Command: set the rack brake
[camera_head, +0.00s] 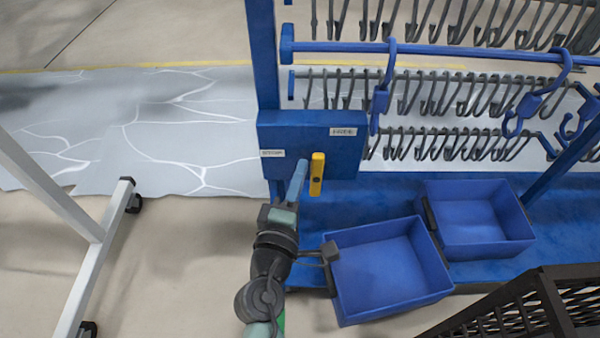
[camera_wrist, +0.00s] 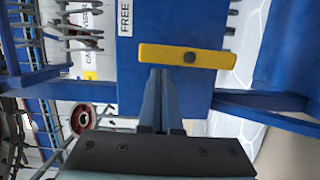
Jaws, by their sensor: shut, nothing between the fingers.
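The yellow brake lever (camera_head: 317,174) stands upright on the lower part of the blue panel (camera_head: 300,135) in the head view. In the wrist view the lever (camera_wrist: 205,57) lies across the picture, with a dark pivot bolt near its middle. A FREE label (camera_head: 343,131) is at the panel's upper right; another label (camera_head: 271,153), too small to read, is at its left. My gripper (camera_head: 301,166) is shut and empty, just left of the lever. In the wrist view the fingertips (camera_wrist: 160,72) are at the lever's edge, to one side of the bolt. I cannot tell whether they touch it.
Blue rails with many grey hooks (camera_head: 430,90) and larger blue hooks (camera_head: 387,80) hang behind at right. Two blue bins (camera_head: 445,270) (camera_head: 528,236) sit right of my arm. A dark mesh basket (camera_head: 520,312) is at lower right. A white wheeled frame (camera_head: 92,228) stands left.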

